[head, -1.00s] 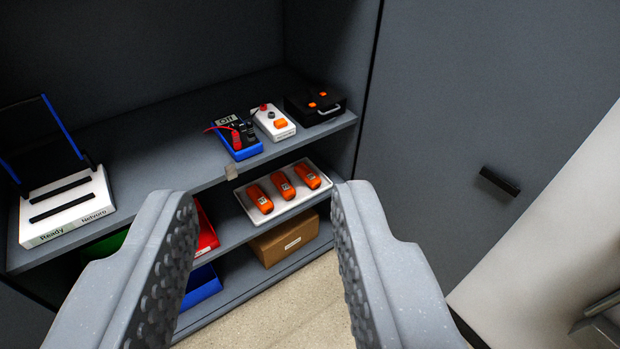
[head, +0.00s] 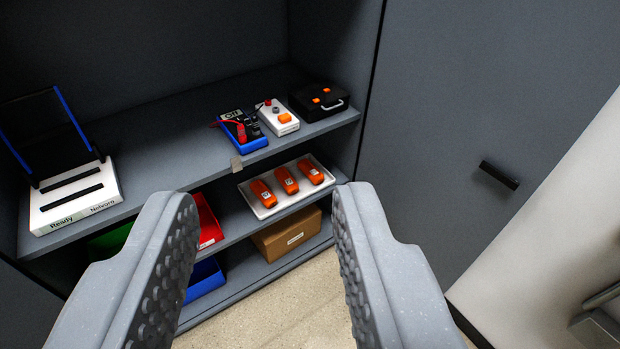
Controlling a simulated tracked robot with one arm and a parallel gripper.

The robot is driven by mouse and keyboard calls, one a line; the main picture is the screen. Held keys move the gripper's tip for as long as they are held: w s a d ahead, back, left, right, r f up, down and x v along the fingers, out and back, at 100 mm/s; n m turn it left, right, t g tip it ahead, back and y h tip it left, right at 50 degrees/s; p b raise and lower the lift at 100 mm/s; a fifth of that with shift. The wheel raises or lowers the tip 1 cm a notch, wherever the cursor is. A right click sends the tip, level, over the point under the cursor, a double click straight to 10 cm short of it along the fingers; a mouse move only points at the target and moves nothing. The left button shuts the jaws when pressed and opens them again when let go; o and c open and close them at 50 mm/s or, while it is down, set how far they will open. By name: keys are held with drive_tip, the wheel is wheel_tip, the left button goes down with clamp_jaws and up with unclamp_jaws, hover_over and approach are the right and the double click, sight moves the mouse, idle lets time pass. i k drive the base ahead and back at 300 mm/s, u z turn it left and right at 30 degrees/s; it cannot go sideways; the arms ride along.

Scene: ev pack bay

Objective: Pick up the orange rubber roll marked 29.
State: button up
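Three orange rolls lie side by side in a white tray (head: 268,213) on the middle shelf: a left roll (head: 263,194), a middle roll (head: 287,180) and a right roll (head: 311,171). Each has a small pale label, too small to read, so I cannot tell which is marked 29. My gripper (head: 265,215) is open and empty, its two grey studded fingers wide apart in the foreground. The tray shows between the fingers, farther away and apart from them.
The shelf above holds a blue multimeter (head: 241,134), a white control box (head: 277,118), a black case (head: 320,101) and a white device (head: 75,200). A grey door (head: 470,120) stands right.

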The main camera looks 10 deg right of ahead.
sight(316, 176)
drive_tip(key=u, duration=0.5)
drive_tip(key=k, duration=1.1)
drive_tip(key=u, duration=0.3)
drive_tip(key=i, duration=1.75)
drive_tip(key=z, duration=1.15)
drive_tip(key=i, duration=0.8)
drive_tip(key=z, duration=0.45)
